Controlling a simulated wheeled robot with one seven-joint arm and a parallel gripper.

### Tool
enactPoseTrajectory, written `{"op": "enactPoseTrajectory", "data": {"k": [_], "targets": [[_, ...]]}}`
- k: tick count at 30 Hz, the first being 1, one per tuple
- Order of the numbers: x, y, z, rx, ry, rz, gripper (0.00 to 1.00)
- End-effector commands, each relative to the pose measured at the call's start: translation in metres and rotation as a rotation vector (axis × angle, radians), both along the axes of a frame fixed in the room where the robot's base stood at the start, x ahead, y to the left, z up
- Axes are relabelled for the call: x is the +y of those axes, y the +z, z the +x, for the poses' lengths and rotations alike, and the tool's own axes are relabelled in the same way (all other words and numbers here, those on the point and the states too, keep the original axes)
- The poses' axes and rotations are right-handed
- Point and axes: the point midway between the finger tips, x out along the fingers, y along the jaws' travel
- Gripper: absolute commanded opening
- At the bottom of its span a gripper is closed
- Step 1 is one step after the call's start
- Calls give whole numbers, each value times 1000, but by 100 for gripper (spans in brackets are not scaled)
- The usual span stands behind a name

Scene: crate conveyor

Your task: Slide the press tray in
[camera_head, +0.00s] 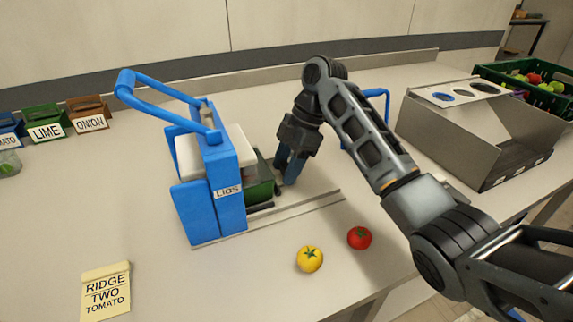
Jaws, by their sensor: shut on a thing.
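A blue press (217,190) labelled LIDS stands on the counter left of centre, with a raised blue lever handle at its top. A dark green tray (266,178) sits low at the press's right side, partly inside the press frame, above grey rails that run out to the right. My gripper (288,172) points down at the tray's right end, its blue fingers shut on the tray. The exact grip point and the tray's inner part are hidden by the fingers and the press.
A yellow tomato (310,259) and a red tomato (359,238) lie in front of the rails. A RIDGE TWO TOMATO card (106,291) is at front left. LIME (45,131) and ONION (90,123) bins stand at back left. A grey metal box (470,140) and green crate (545,98) are at right.

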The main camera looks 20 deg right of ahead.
Motion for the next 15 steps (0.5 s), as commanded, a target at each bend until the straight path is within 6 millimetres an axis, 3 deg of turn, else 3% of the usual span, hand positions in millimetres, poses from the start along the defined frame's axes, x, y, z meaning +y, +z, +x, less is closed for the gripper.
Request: {"op": "enactPoseTrajectory", "data": {"k": [7,11,15], "targets": [[0,0,0,-1,0,0,0],[2,1,0,0,0,0,0],[19,2,0,0,2,0,0]]}}
